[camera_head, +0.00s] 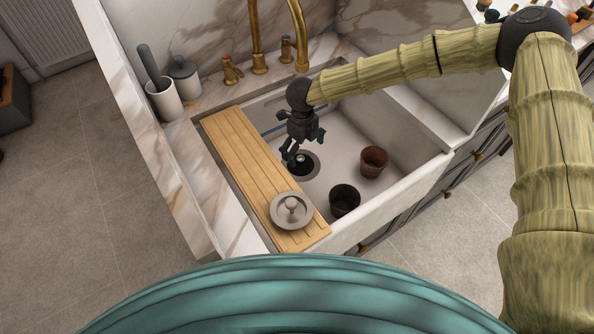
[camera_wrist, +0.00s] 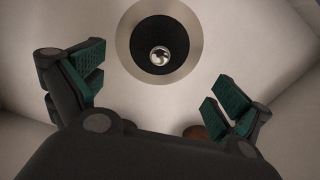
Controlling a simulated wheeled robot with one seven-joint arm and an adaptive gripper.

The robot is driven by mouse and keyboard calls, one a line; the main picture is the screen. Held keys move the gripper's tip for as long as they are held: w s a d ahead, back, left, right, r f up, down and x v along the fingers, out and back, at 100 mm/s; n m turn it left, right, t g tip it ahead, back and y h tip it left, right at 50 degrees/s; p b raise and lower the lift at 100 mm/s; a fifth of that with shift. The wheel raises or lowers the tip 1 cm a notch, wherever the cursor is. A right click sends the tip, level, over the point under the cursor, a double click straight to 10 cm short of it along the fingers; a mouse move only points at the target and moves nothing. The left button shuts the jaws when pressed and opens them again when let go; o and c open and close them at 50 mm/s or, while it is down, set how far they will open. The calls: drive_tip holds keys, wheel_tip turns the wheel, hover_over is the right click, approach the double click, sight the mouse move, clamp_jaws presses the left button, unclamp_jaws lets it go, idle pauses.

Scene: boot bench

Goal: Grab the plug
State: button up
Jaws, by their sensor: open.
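A round drain (camera_head: 312,169) with a dark centre is set in the floor of the white sink. A small shiny round knob (camera_wrist: 160,56), which looks like the top of the plug, sits in the middle of the dark hole in the wrist view. My gripper (camera_head: 291,160) points down over the drain in the head view and partly covers it. Its fingers (camera_wrist: 160,88) are wide apart with nothing between them. The knob lies beyond the fingertips, toward the top of the wrist view. The exact height of the fingertips above it is hard to tell.
A wooden board (camera_head: 245,155) spans the sink's left side, bearing a grey knobbed lid (camera_head: 291,211). A rusty brown cup (camera_head: 374,162) and a dark cup (camera_head: 344,200) stand right of the drain. A brass tap (camera_head: 256,40) rises behind the sink.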

sight(301, 158)
drive_tip(key=shift+w+a+f, duration=0.15)
drive_tip(key=shift+a, duration=0.05)
drive_tip(key=shift+f, duration=0.2)
drive_tip(key=shift+a+f+p, duration=0.15)
drive_tip(key=shift+f+p, duration=0.3)
drive_tip(key=shift+f, duration=2.95)
drive_tip(key=shift+c, duration=0.4)
drive_tip(key=c, duration=0.9)
